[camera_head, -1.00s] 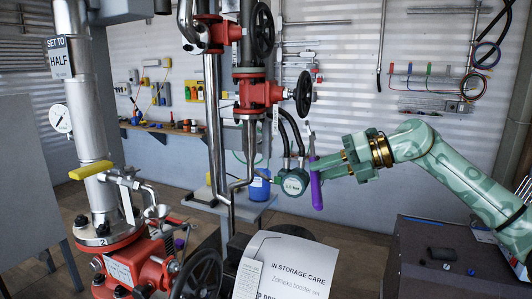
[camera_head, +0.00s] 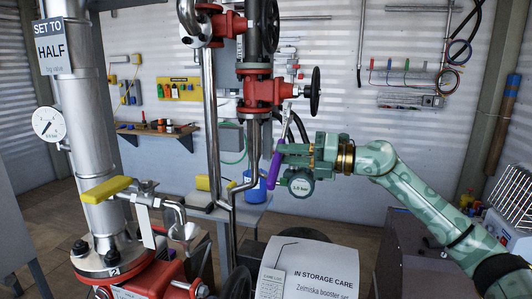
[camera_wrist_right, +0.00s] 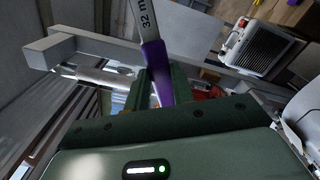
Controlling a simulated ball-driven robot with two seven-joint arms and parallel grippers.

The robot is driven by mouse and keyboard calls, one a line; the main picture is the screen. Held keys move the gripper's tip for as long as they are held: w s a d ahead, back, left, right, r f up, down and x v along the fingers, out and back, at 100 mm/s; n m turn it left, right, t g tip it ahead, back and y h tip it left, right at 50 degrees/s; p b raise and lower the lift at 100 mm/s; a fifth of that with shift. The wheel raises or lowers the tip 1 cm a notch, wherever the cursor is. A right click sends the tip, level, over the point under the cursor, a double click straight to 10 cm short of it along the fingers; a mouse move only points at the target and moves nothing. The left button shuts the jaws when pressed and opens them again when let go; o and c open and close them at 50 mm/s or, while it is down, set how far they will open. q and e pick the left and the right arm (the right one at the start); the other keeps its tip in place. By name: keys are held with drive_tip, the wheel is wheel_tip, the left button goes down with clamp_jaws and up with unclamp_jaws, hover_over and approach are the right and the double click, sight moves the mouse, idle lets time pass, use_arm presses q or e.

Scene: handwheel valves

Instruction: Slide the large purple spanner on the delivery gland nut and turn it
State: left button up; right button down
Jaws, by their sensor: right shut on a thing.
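My right gripper (camera_head: 284,154) is shut on the large spanner, around its purple handle (camera_head: 273,170). The spanner's metal shank (camera_head: 284,125) points up, tilted slightly right, with its upper end near the middle red valve (camera_head: 262,91). In the right wrist view the purple handle (camera_wrist_right: 155,60) runs between the fingers and the shank (camera_wrist_right: 146,18) reads "32 m"; its head is out of frame. I cannot tell which gland nut is the delivery one, or whether the spanner touches any nut. My left gripper is not in view.
Steel pipes (camera_head: 210,110) stand just left of the spanner. The middle valve's black handwheel (camera_head: 315,91) sticks out above. A yellow-handled lever (camera_head: 106,190) and a paper sheet (camera_head: 312,268) are in front.

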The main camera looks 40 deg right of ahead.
sight(284, 138)
drive_tip(key=w+d+r, duration=0.2)
drive_tip(key=d, duration=0.1)
drive_tip(key=shift+w+r+p, duration=0.2)
drive_tip(key=shift+w+p, duration=0.15)
drive_tip(key=shift+p, duration=0.05)
drive_tip(key=shift+r+p, duration=0.1)
drive_tip(key=shift+p, duration=0.2)
idle(1.2)
